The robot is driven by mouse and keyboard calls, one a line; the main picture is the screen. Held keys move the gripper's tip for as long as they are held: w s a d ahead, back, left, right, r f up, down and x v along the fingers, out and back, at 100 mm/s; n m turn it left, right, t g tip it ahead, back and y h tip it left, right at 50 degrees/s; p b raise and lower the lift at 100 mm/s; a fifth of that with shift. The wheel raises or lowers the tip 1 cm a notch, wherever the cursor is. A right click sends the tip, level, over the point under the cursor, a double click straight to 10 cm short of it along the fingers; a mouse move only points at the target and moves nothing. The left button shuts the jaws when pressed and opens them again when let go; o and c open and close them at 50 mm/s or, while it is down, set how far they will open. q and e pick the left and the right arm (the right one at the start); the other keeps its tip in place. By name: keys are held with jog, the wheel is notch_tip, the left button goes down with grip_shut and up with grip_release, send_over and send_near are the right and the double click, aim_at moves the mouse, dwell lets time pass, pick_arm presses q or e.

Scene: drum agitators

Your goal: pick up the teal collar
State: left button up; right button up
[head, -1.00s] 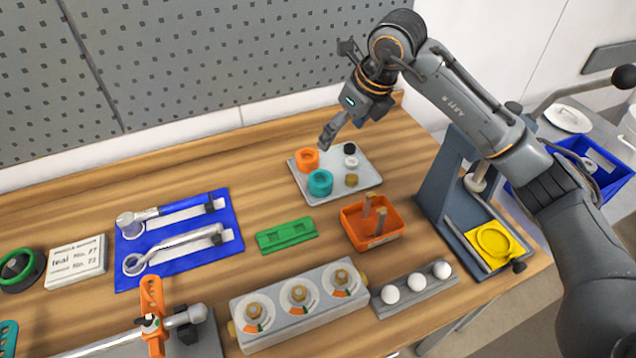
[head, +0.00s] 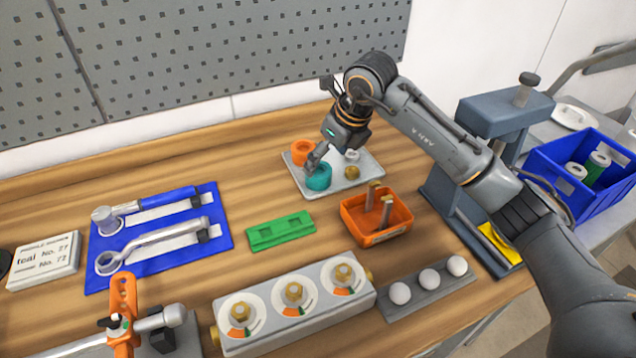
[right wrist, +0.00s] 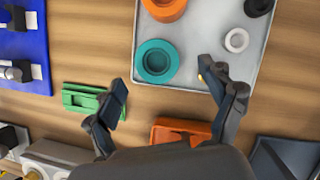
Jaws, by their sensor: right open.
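The teal collar (head: 318,177) is a short ring on the front left of a light grey tray (head: 345,184). In the right wrist view the teal collar (right wrist: 157,61) lies ahead of and between my open fingers, with its hole showing. My right gripper (head: 316,160) is over the tray, close above the collar in the head view. In the right wrist view my right gripper (right wrist: 165,92) is open and empty, and neither finger appears to touch the collar. My left gripper is not in view.
An orange collar (head: 303,151) sits behind the teal one. A white ring (head: 352,155) and a brass piece (head: 351,173) share the tray. A green block (head: 280,231) and an orange bin (head: 376,217) with upright pegs stand in front. A blue press (head: 505,120) stands at right.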

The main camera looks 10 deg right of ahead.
aim_at(317, 173)
jog(key=shift+a+f, duration=0.1)
jog(key=shift+f, duration=0.35)
jog(key=b+x, duration=0.1)
jog(key=x, duration=0.1)
jog(key=b+x, duration=0.1)
jog(key=x, duration=0.1)
jog(key=shift+w+a+f+b, duration=0.25)
jog(key=shift+a+b, duration=0.05)
jog(key=shift+r, duration=0.1)
jog(key=shift+c, duration=0.4)
jog(key=c, duration=1.4)
jog(key=shift+o, duration=0.2)
jog(key=shift+r, duration=0.1)
